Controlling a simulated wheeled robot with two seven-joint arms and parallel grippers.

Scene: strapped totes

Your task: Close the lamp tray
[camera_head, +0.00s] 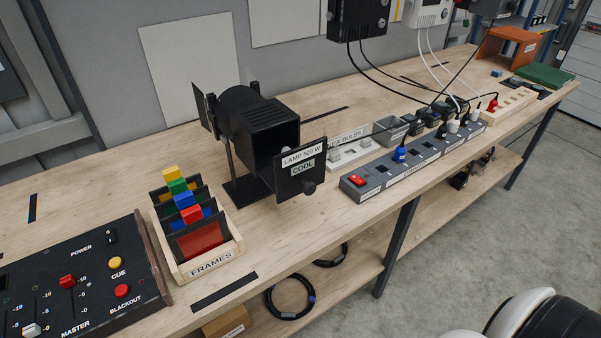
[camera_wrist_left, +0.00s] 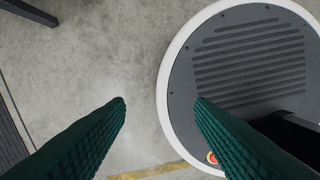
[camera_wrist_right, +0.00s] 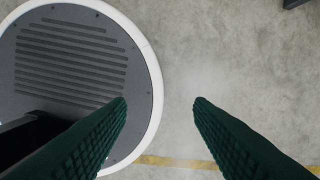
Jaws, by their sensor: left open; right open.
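The lamp (camera_head: 250,125) is a black housing on a stand in the middle of the bench in the head view. Its lamp tray (camera_head: 300,172) has a square black front plate labelled "LAMP 500 W" and "COOL", with a round knob (camera_head: 309,188). The plate stands out from the housing's open end, so the tray is pulled out. My left gripper (camera_wrist_left: 160,102) is open and empty above the floor in the left wrist view. My right gripper (camera_wrist_right: 160,102) is open and empty above the floor in the right wrist view. Neither gripper shows in the head view.
A wooden rack of coloured frames (camera_head: 208,262) and a control desk (camera_head: 75,285) stand left of the lamp. A power strip (camera_head: 375,182) with plugs and a "NEW BULBS" holder (camera_head: 345,157) stand to its right. Cables hang above the strip. Bare bench lies before the lamp.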

